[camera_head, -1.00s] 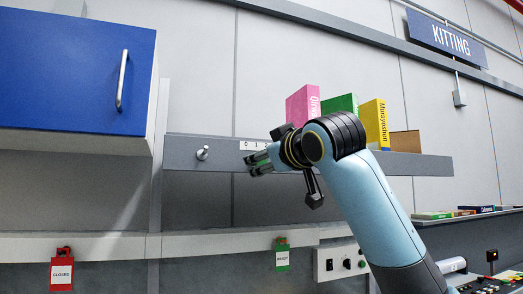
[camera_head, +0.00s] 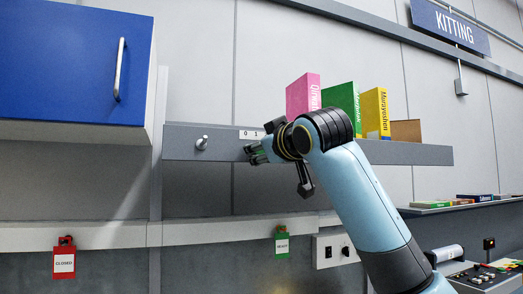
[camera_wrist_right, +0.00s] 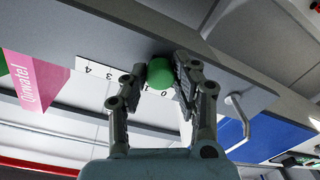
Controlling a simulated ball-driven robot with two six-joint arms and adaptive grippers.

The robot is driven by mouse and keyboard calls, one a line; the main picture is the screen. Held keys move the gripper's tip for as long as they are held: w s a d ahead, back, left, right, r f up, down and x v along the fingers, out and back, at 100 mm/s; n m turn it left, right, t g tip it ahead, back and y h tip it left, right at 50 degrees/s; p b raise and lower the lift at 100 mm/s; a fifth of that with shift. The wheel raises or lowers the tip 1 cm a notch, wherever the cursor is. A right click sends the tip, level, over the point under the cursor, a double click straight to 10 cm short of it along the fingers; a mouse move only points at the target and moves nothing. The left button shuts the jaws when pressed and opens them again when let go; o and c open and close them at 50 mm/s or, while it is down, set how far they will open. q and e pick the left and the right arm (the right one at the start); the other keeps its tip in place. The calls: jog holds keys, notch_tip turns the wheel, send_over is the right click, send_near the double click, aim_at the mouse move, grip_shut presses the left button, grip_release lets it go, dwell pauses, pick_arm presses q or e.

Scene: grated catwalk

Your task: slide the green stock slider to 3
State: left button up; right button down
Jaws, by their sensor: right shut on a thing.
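The green stock slider's round knob (camera_wrist_right: 160,72) sits between the two fingers of my right gripper (camera_wrist_right: 158,75) in the right wrist view. The fingers are shut on it, one on each side. A white number scale (camera_wrist_right: 90,73) runs beside it on the grey shelf front. The 0, 1, 3 and 4 show; the 2 looks hidden behind a finger. The knob is near the 0 and 1 end. In the head view my right gripper (camera_head: 254,153) is at the shelf front, just below the scale's 0 and 1 (camera_head: 250,134). My left gripper is not in view.
The grey shelf (camera_head: 410,152) carries pink (camera_head: 303,95), green (camera_head: 341,98) and yellow (camera_head: 375,112) boxes. A metal peg (camera_head: 201,143) sticks out left of the scale. A blue cabinet (camera_head: 60,65) hangs at left. Red (camera_head: 64,262) and green (camera_head: 282,244) tags hang below.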

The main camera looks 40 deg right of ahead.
jog(key=d, duration=0.2)
jog(key=s+d+b, duration=0.1)
jog(key=d, duration=0.2)
jog(key=shift+b, duration=0.3)
jog(key=c, duration=1)
grip_release()
jog(key=shift+s, duration=0.1)
jog(key=shift+a, duration=0.1)
jog(key=shift+s, duration=0.1)
